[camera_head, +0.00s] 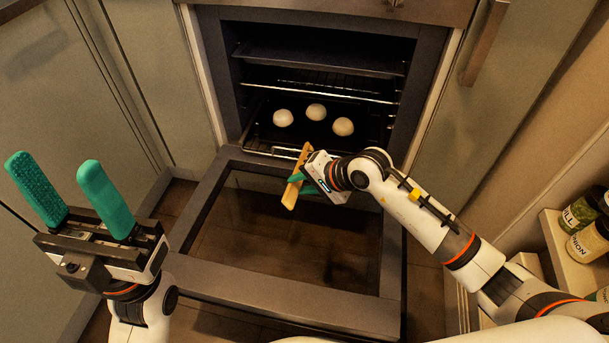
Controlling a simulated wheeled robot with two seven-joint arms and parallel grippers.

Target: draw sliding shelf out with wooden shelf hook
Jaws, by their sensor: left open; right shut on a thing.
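The wooden shelf hook (291,194) is a flat, light wooden stick, held tilted over the lowered oven door. My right gripper (300,180) is shut on it, with green fingers partly hidden behind the gripper body. The stick's upper end is close to the front edge of the sliding shelf (264,143); I cannot tell whether they touch. The shelf is a dark rack low in the oven, bearing three pale round dough pieces (316,111). My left gripper (66,184) is open and empty at the left, its green fingers pointing up, away from the oven.
The oven door (245,285) is lowered in front, its glass facing up. A wire rack (318,92) and a dark tray (320,58) sit higher in the oven. Cabinet fronts flank it. Jars (587,240) stand on a shelf at the right edge.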

